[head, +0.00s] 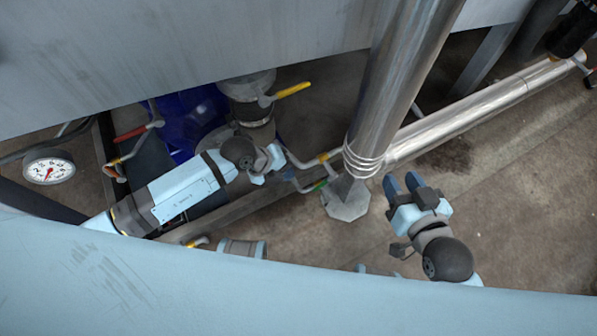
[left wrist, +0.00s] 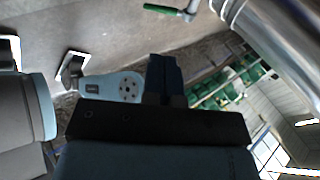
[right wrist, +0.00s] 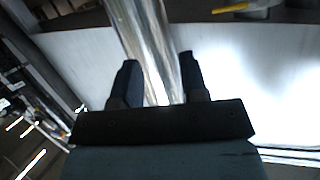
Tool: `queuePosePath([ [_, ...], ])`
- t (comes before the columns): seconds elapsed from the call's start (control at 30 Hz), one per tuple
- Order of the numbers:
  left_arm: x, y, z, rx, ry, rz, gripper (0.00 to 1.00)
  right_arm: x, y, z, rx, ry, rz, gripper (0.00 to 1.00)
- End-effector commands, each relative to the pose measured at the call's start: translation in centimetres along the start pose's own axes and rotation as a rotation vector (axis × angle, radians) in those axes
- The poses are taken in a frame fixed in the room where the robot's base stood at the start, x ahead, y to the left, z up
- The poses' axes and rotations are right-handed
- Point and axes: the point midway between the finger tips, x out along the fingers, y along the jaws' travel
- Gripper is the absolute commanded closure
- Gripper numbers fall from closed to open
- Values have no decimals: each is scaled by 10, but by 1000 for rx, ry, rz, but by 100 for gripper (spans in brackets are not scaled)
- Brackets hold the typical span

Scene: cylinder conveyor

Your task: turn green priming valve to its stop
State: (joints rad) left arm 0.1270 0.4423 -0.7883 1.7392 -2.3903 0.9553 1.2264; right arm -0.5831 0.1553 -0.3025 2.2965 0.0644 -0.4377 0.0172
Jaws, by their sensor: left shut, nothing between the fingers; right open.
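The green priming valve handle (head: 319,185) shows small in the head view, low beside the foot of the steel post. A green lever on a metal stem (left wrist: 160,9) shows at the top edge of the left wrist view. My left gripper (head: 272,163) is just up and left of the green handle in the head view, apart from it. Its fingers (left wrist: 164,75) are shut together and empty; its tips are hard to make out in the head view. My right gripper (head: 402,182) is open and empty, right of the post; its fingers (right wrist: 160,78) are spread in the right wrist view.
A thick steel post (head: 393,75) stands between my grippers. Yellow-handled (head: 293,90) and red-handled (head: 131,133) valves sit near my left arm. A pressure gauge (head: 48,170) is at far left. A pipe (head: 475,112) runs to the upper right; floor at right is clear.

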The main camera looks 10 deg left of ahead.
Motion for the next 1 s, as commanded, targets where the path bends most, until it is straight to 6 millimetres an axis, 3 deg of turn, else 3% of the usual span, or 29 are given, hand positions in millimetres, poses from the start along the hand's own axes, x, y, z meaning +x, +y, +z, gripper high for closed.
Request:
queuePosePath([
  [0.5, 107, 2, 0, 0, 3, -2, 100, 1, -32, -68, 43, 368, -128, 60],
  [0.7, 127, 1, -1, 1, 3, -1, 100, -7, -42, -88, 60, 471, -169, 60],
  [1.0, 131, 0, -1, 0, 3, -2, 100, -10, -45, -95, 67, 499, -181, 60],
])
